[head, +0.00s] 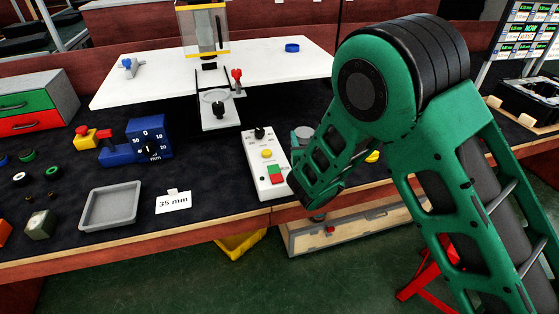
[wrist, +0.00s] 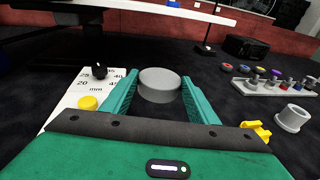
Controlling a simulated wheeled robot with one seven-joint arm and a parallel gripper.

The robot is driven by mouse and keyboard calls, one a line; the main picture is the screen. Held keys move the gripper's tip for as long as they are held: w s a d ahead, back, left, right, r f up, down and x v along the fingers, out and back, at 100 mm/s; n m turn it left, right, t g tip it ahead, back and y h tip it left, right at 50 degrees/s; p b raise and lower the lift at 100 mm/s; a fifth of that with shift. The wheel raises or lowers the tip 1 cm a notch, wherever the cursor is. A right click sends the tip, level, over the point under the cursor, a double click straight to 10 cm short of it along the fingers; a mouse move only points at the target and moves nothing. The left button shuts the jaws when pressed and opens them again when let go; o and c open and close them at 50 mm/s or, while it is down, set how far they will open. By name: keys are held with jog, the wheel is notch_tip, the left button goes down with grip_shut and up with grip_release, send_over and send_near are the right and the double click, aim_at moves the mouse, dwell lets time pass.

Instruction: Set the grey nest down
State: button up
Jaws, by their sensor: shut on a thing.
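The grey nest (wrist: 159,84) is a short round grey piece held between the two green fingers of my gripper (wrist: 159,77) in the wrist view. Its top looks flat and level. In the head view the grey nest (head: 303,132) shows partly past my green arm, just right of the white control box. My arm hides most of the gripper there. I cannot tell whether the underside of the nest touches the dark bench top.
The white control box (head: 264,160) with knob and buttons stands close at left. At right in the wrist view are a yellow piece (wrist: 257,131), a hollow grey cylinder (wrist: 293,118) and a rack (wrist: 270,92) of small parts. Dark bench lies clear behind the nest.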

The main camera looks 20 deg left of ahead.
jog(key=w+d+f, duration=0.1)
jog(key=d+f, duration=0.1)
jog(key=d, duration=0.2)
jog(key=w+d+f, duration=0.2)
jog(key=d, duration=0.2)
jog(key=w+d+f, duration=0.1)
jog(key=d+f, duration=0.2)
jog(key=d, duration=0.1)
jog(key=shift+w+d, duration=0.2)
notch_tip(320, 180, down, 3)
jog(key=shift+w+d+f, duration=0.1)
jog(key=shift+d, duration=0.05)
jog(key=shift+f, duration=0.4)
jog(key=shift+f, duration=0.1)
jog(key=o, duration=1.1)
